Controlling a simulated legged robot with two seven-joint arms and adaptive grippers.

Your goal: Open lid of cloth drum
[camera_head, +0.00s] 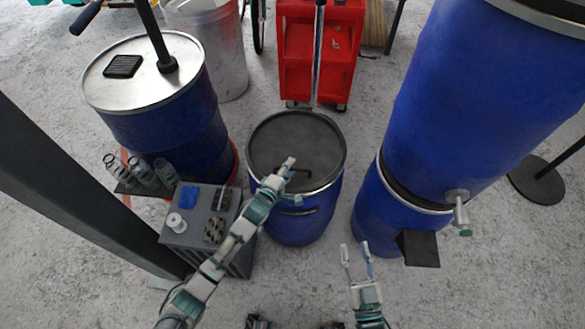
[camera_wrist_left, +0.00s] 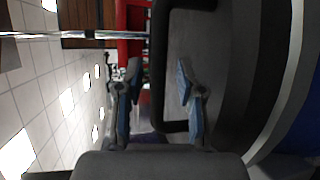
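The cloth drum (camera_head: 303,222) is blue and stands upright in the middle of the head view. Its dark grey round lid (camera_head: 315,140) lies flat on top and looks closed. A black bar handle (camera_head: 302,181) is on the lid; in the left wrist view it shows as a dark loop (camera_wrist_left: 158,70). My left gripper (camera_head: 284,173) is over the lid at the handle. In the left wrist view its fingers (camera_wrist_left: 158,78) are apart, with the handle bar appearing between them; contact is not clear. My right gripper (camera_head: 358,252) is open and empty, right of the drum.
A small grey table (camera_head: 180,236) with small items stands left of the drum. A blue drum with a metal lid (camera_head: 145,75) is behind it. Stacked blue drums (camera_head: 470,110) stand at right. A red cart (camera_head: 340,50) is behind. Floor at front right is free.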

